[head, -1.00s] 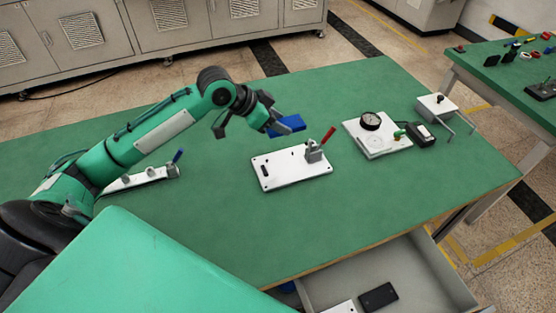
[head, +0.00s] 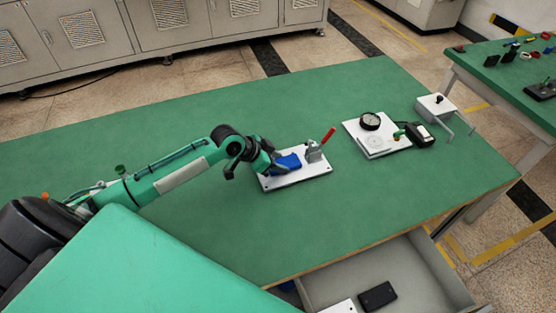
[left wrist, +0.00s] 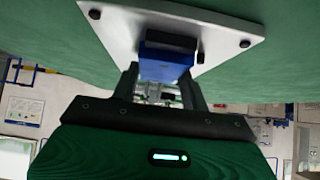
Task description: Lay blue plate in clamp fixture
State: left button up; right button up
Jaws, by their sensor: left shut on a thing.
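The blue plate (head: 288,162) is held at the tip of my left gripper (head: 277,165), over the left part of the clamp fixture. The fixture is a white base plate (head: 313,176) with a grey toggle clamp (head: 313,152) and a raised red handle (head: 328,135). In the left wrist view the blue plate (left wrist: 165,65) sits between the two fingers (left wrist: 162,85), in front of the white base (left wrist: 215,28). I cannot tell whether the plate touches the base. My right gripper is not in view.
A dial gauge (head: 370,121) on a white board (head: 378,148) stands to the right of the fixture. A white block with prongs (head: 436,107) is farther right. An open drawer (head: 420,270) holds a black item (head: 378,296). The front of the green table (head: 240,235) is clear.

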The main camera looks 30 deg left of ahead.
pick_arm(q)
jog(key=o, duration=1.1)
jog(key=shift+f, duration=0.1)
jog(key=shift+s+a+r, duration=0.2)
jog(key=shift+a+r, duration=0.05)
jog(key=shift+r, duration=0.15)
jog(key=b+v, duration=0.1)
jog(key=v, duration=1)
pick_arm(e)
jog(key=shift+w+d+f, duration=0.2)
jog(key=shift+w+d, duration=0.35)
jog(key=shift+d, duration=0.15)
